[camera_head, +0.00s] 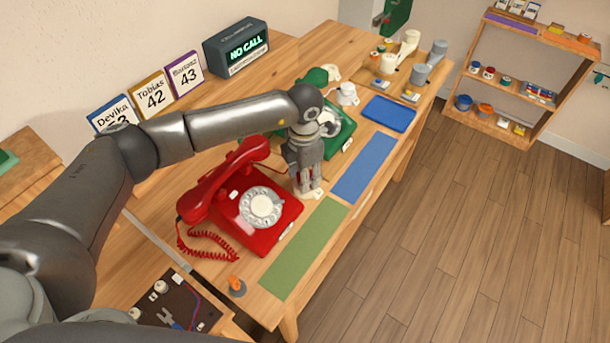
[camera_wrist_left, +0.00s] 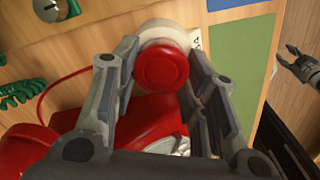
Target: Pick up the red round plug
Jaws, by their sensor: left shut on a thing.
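The red round plug (camera_wrist_left: 162,68) shows in the left wrist view between the two fingers of my left gripper (camera_wrist_left: 165,75). A cream round part (camera_wrist_left: 165,32) lies directly behind it; I cannot tell whether they touch. In the head view my left gripper (camera_head: 308,188) points down at the table just right of the red dial phone (camera_head: 258,212), and it hides the plug. The fingers are shut on the plug. My right gripper (camera_wrist_left: 297,66) shows at the right of the left wrist view, with its fingers apart and empty.
A green mat (camera_head: 303,248) and a blue mat (camera_head: 363,167) lie along the table's front edge. A green phone (camera_head: 340,131) stands behind my left gripper. A shelf (camera_head: 515,75) is at the far right.

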